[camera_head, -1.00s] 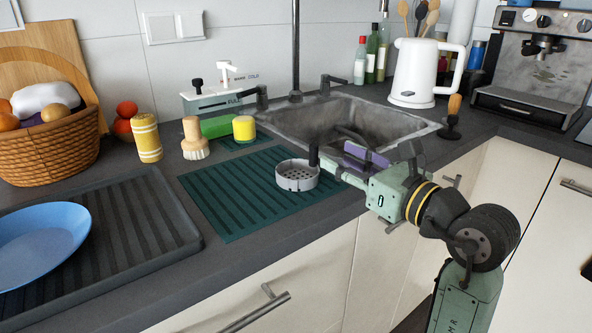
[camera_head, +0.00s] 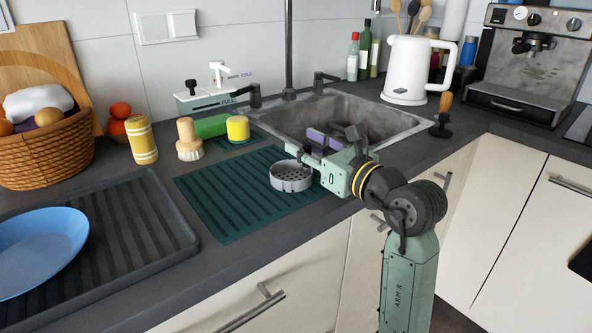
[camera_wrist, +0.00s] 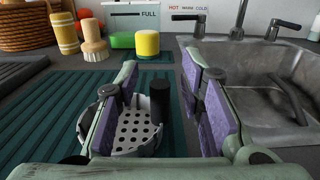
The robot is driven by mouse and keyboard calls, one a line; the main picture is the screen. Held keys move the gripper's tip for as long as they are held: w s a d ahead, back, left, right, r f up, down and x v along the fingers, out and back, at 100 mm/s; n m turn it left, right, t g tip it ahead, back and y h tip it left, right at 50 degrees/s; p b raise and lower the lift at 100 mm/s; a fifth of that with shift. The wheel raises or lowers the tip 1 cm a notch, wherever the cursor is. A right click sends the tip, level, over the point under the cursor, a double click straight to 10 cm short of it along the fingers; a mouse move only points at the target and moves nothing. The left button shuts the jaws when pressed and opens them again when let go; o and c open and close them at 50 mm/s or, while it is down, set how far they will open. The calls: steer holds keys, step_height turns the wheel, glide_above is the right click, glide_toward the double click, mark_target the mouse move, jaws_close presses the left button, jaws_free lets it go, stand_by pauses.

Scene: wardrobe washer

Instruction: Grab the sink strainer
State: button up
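The sink strainer (camera_head: 289,178) is a grey round cup with a perforated bottom and stands on the green ribbed mat (camera_head: 225,213) beside the sink. In the wrist view the strainer (camera_wrist: 136,133) lies below my gripper (camera_wrist: 172,98), and its upright black handle (camera_wrist: 160,98) stands between the two purple-padded fingers. The left finger hides part of the strainer's rim. My gripper (camera_head: 310,147) is open, with clear space between the handle and the right finger. In the head view the fingers hide the handle.
The sink basin (camera_head: 380,118) is just right of the strainer. A yellow-topped sponge piece (camera_head: 238,129), a brush (camera_head: 188,140) and a striped shaker (camera_head: 141,139) stand behind the mat. A black tray (camera_head: 150,215) with a blue plate (camera_head: 40,250) is at left.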

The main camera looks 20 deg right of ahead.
jaws_close()
steer(key=shift+r, duration=0.1)
stand_by(0.5)
